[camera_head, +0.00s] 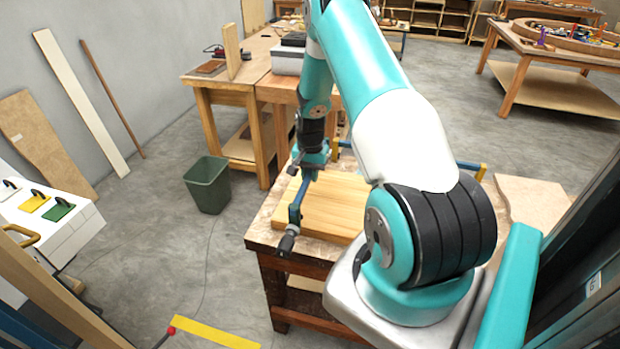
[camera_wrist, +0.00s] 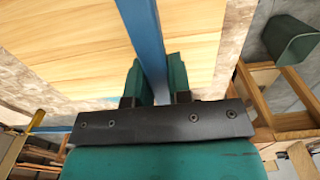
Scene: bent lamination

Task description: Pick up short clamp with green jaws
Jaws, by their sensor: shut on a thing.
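My gripper (camera_head: 311,172) is shut on the blue bar of a clamp (camera_head: 296,211) over the work table. In the wrist view the two dark green fingers (camera_wrist: 157,78) close on either side of the blue bar (camera_wrist: 143,32). The clamp's near end has a dark handle, close to the table's left front corner. I cannot make out green on its jaws, and its far end is hidden behind the gripper and arm. I cannot tell whether the clamp touches the board below.
A wooden board (camera_head: 345,205) lies on the work table (camera_head: 262,235). Yellow jaws (camera_head: 478,168) of another clamp show behind my arm. A green bin (camera_head: 208,185) stands on the floor to the left. Another wooden table (camera_head: 225,82) stands behind.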

